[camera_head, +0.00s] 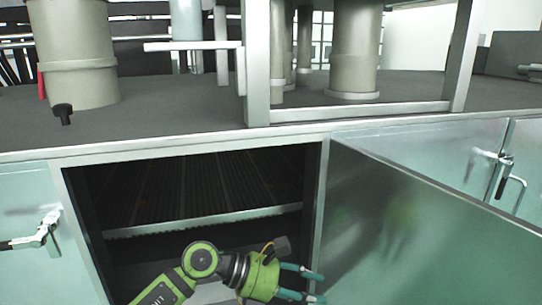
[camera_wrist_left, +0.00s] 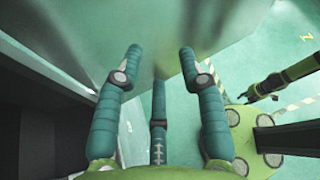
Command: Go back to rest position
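My left gripper (camera_head: 318,287) is low in the head view, in front of the open cabinet (camera_head: 200,215). Its teal fingers point right, toward the inner face of the open cabinet door (camera_head: 420,230). The fingers are spread with nothing between them. In the left wrist view the left gripper (camera_wrist_left: 160,60) also shows spread and empty, with a pale green panel (camera_wrist_left: 215,30) beyond the fingertips. I cannot tell whether they touch it. A green and black arm, apparently my right one, ends in a small dark gripper (camera_wrist_left: 250,97) at the right of that view; its finger opening is too small to judge.
The cabinet holds a dark ribbed shelf with a light front edge (camera_head: 205,219). Above is a grey worktop (camera_head: 180,117) with thick beige columns and a metal frame. A closed door with a handle (camera_head: 40,232) is at left. Striped floor marking (camera_wrist_left: 300,105) shows at right.

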